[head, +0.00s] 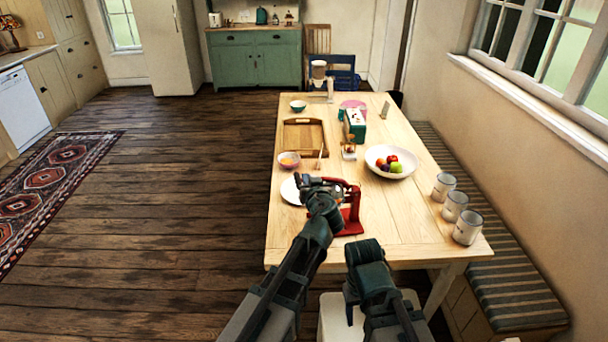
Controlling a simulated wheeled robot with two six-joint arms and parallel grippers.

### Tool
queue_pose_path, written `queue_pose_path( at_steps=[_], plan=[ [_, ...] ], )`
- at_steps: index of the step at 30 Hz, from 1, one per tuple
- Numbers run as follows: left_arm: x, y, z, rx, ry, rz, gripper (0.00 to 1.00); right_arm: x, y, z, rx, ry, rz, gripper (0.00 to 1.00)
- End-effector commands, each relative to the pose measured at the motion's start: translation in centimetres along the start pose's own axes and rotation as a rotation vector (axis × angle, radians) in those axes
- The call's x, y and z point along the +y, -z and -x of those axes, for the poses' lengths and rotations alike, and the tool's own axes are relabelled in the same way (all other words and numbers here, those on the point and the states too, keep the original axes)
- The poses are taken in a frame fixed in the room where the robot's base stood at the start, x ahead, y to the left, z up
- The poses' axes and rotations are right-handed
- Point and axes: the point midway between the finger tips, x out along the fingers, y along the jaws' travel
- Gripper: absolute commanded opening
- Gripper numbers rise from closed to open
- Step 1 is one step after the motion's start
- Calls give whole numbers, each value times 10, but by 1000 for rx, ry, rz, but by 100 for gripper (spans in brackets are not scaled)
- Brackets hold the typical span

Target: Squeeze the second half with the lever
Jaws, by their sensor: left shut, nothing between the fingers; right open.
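The red lever press (352,222) stands near the front of the wooden table. Its upper part and lever are partly hidden behind my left arm. My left gripper (318,183) is shut beside the top of the press, over the edge of a white plate (289,192). I cannot tell whether it touches the lever. My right gripper (364,250) is at the table's front edge, to the right of and nearer than the press; its fingers are hard to make out. I cannot make out a fruit half in the press.
A small bowl (289,161), a wooden tray (303,122) and a white fruit bowl (401,173) stand beyond the press. Three pale canisters (467,229) line the right edge. A green box (357,124) stands farther back. The table between press and canisters is clear.

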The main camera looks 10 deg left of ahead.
Motion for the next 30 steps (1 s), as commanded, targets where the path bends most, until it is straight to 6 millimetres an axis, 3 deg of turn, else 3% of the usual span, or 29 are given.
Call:
queue_pose_path(
  at_steps=[5,17,18,21,30],
  plan=[
    [2,-1,-24,1,1,-2,0,-1,0,-7,0,0,0,57],
    [1,-1,-108,1,2,-2,0,-3,2,-28,0,0,0,57],
    [0,-13,-104,1,0,-3,0,-4,2,-38,0,0,0,57],
    [0,-24,-105,1,0,-4,0,-5,3,-49,0,0,0,57],
    [0,-39,-108,1,0,-4,0,-6,4,-63,0,0,0,57]
  ],
)
